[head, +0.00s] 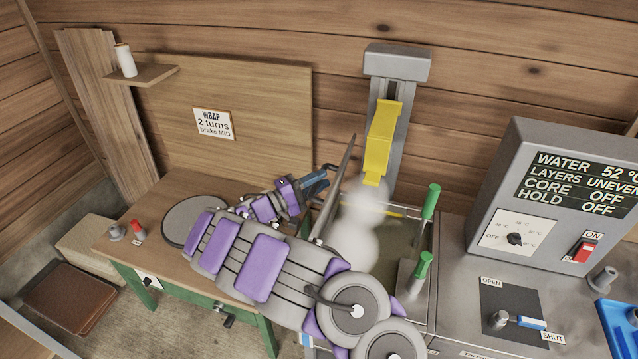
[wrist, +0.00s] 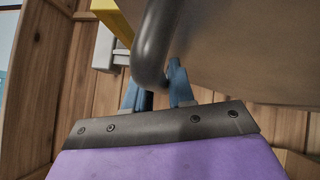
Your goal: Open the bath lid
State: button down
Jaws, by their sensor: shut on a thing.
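The bath lid (head: 338,188) is a grey plate standing steeply tilted at the left side of the bath (head: 408,238), seen nearly edge-on. White steam rises from the uncovered bath. My gripper (head: 322,180) is left of the lid, its blue fingers shut on the lid's dark handle (head: 331,168). In the wrist view the curved handle (wrist: 153,45) passes between the blue fingertips of my gripper (wrist: 158,88), and the lid's broad face (wrist: 250,45) fills the upper right. My arm hides the bath's front left part.
A yellow carriage (head: 380,140) on a grey column stands behind the bath. Two green-handled levers (head: 430,203) (head: 421,268) stand at its right side. A control box (head: 550,190) and an open/shut valve (head: 515,321) are farther right. A wooden bench (head: 180,195) lies left.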

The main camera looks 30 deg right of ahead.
jog(key=shift+w+a, duration=0.1)
dwell(0.3)
jog(key=c, duration=1.3)
grip_release()
jog(key=shift+c, duration=0.2)
jog(key=a+f+p, duration=0.1)
jog(key=a+f, duration=0.2)
jog(key=a, duration=1.4)
jog(key=shift+s+f, duration=0.2)
jog(key=shift+a, duration=0.1)
